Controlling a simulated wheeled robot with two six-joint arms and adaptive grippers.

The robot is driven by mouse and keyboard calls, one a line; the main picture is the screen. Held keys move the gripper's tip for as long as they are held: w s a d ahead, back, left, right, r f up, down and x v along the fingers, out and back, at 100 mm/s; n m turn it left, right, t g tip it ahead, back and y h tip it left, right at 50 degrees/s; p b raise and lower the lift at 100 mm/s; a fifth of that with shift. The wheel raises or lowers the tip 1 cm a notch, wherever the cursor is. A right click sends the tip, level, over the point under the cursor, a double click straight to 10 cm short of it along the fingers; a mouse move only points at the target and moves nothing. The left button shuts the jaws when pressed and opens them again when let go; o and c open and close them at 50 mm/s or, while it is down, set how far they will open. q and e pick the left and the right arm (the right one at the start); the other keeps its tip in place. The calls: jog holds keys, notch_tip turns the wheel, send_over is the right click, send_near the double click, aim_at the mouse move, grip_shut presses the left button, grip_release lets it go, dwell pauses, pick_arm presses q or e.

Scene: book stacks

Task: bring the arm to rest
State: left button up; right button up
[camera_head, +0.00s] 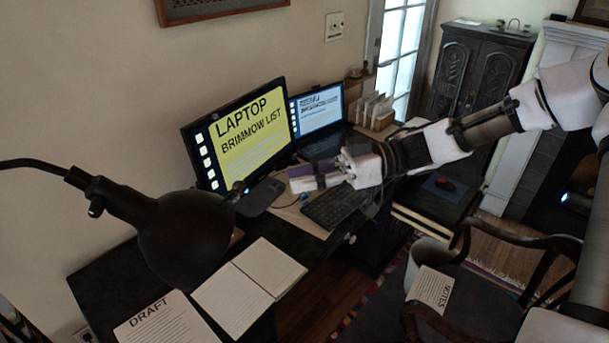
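My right arm (440,143) comes in from the right edge and reaches over the desk. Its gripper (298,181) points left, above the desk between the monitor and the keyboard. The fingers are small and seen from the side, so I cannot tell whether they are open or shut. A dark purple patch (327,167) shows beside the fingers; I cannot tell what it is or whether it is held. My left gripper is not in view.
A monitor (250,135), a laptop (318,118) and a keyboard (335,207) stand around the gripper. A dark lamp (187,238) and loose papers (235,300) are at the left. A wooden chair (480,295) with a sheet marked NOTES (432,288) stands at lower right.

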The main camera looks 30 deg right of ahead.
dwell(0.4)
jog(key=s+a+f+m+g+h+b, duration=0.1)
jog(key=s+a+f+m+h+b, duration=0.2)
jog(key=f, duration=1.1)
jog(key=s+a+f+m+g+h+b, duration=0.1)
jog(key=s+a+f+m+b, duration=0.2)
jog(key=f, duration=1.1)
jog(key=s+a+f+m+g+h+b, duration=0.15)
jog(key=s+a+f+m, duration=0.3)
jog(key=f, duration=0.85)
jog(key=s+d+f+m+h, duration=0.35)
jog(key=s+f+h, duration=0.25)
jog(key=s+f, duration=0.25)
jog(key=s+d+f+n+g+h, duration=0.1)
jog(key=s+d+h, duration=0.2)
jog(key=d, duration=0.5)
jog(key=shift+s+d+h, duration=0.4)
jog(key=shift+h, duration=0.25)
